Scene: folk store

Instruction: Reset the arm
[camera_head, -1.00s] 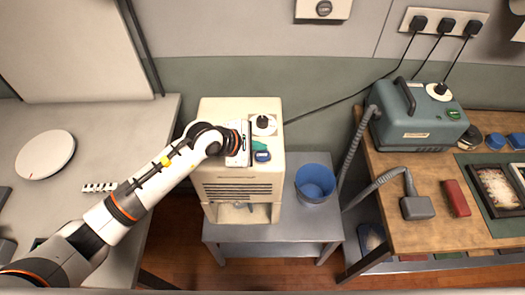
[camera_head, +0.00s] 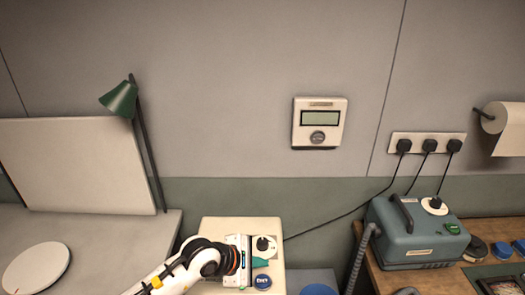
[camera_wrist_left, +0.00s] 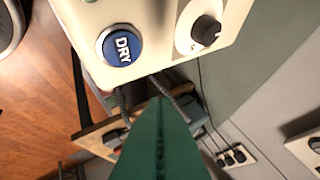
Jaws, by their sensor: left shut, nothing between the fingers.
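My left arm comes in from the bottom left in the head view. Its gripper (camera_head: 262,262) is over the top of a cream machine (camera_head: 230,226), beside the machine's black knob (camera_head: 263,244) and blue button (camera_head: 262,281). The wrist view shows the green fingers (camera_wrist_left: 160,105) closed together with nothing between them. There the blue button reads DRY (camera_wrist_left: 122,47), and the black knob (camera_wrist_left: 205,31) sits right of it. The fingertips appear apart from both. My right gripper is out of view.
A teal machine (camera_head: 415,232) with a hose stands on the wooden bench at right. A wall display (camera_head: 319,122), a power strip (camera_head: 428,142) and a paper roll (camera_head: 505,128) are on the wall. A green lamp (camera_head: 120,99) and a white disc (camera_head: 36,268) are at left.

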